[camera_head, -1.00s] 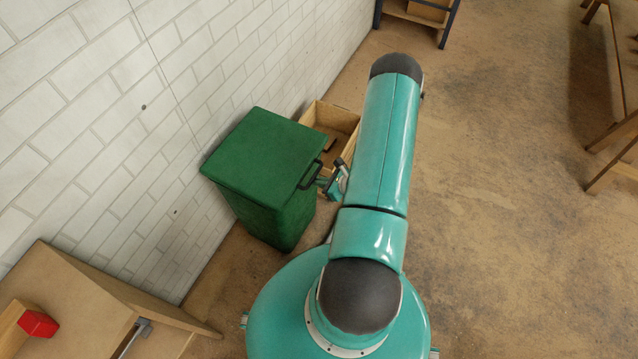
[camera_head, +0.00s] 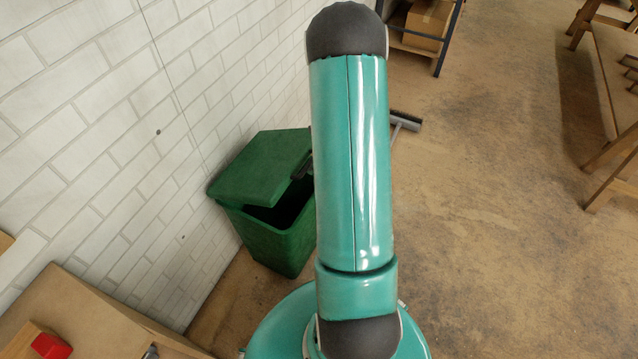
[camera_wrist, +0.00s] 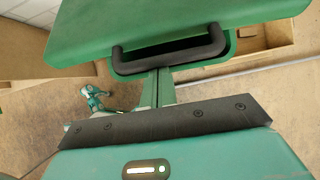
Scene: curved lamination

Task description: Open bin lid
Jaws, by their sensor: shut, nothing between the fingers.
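The green bin (camera_head: 275,245) stands against the white brick wall, left of my arm in the head view. Its lid (camera_head: 262,165) is tilted up at the handle side, with a dark gap between lid and bin. The black lid handle (camera_head: 303,168) is partly behind my arm. In the wrist view the lid (camera_wrist: 180,22) fills the top and the black handle (camera_wrist: 170,55) hangs at its edge. My gripper (camera_wrist: 160,75) is shut and empty, its fingers reaching up just below the handle. Whether they touch the handle or lid is unclear. My arm hides the gripper in the head view.
A wooden bench (camera_head: 100,318) with a red object (camera_head: 50,346) is at the lower left. A shelf with a cardboard box (camera_head: 428,20) stands at the back, and a broom head (camera_head: 405,120) lies beyond my arm. The floor to the right (camera_head: 490,220) is clear.

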